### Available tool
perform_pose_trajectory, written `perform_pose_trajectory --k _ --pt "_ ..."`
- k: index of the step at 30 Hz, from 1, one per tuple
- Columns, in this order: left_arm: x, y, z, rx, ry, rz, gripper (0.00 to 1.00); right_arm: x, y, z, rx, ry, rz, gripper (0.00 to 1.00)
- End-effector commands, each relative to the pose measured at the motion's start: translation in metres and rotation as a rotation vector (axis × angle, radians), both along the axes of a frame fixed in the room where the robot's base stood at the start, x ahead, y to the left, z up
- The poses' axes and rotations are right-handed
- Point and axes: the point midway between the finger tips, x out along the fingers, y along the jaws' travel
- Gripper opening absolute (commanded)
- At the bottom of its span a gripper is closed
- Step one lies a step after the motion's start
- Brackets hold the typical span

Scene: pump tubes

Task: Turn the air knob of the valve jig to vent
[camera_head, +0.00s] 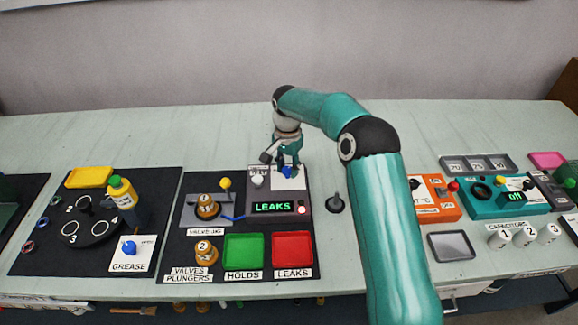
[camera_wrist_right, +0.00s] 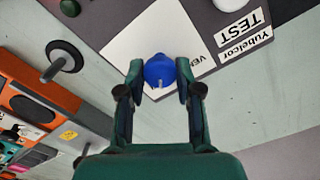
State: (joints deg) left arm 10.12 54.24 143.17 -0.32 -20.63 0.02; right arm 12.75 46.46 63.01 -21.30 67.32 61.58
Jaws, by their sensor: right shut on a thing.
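The valve jig's blue air knob (camera_head: 288,171) sits on a white plate at the back right of the jig panel. In the right wrist view the blue knob (camera_wrist_right: 160,72) lies between the two fingers, with a small pale mark pointing toward the gripper. My right gripper (camera_head: 284,166) reaches down from above and is shut on the knob; its fingers (camera_wrist_right: 160,80) touch both sides of it. The plate (camera_wrist_right: 135,40) has lettering partly hidden by the knob and a finger. My left gripper is not in view.
A white knob (camera_head: 258,181) stands just left of the blue one. A green tray (camera_head: 243,250) and a red tray (camera_head: 292,249) lie in front. A dark upright peg (camera_head: 335,203) stands right of the panel. A grease station (camera_head: 129,248) is at left.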

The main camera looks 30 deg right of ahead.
Motion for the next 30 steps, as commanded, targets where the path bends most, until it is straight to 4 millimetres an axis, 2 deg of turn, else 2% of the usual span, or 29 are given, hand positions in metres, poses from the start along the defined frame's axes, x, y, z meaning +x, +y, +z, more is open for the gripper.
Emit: perform_pose_trajectory --k 30 --pt "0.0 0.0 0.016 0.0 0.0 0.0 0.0 -0.003 0.0 0.0 0.007 0.008 0.944 0.0"
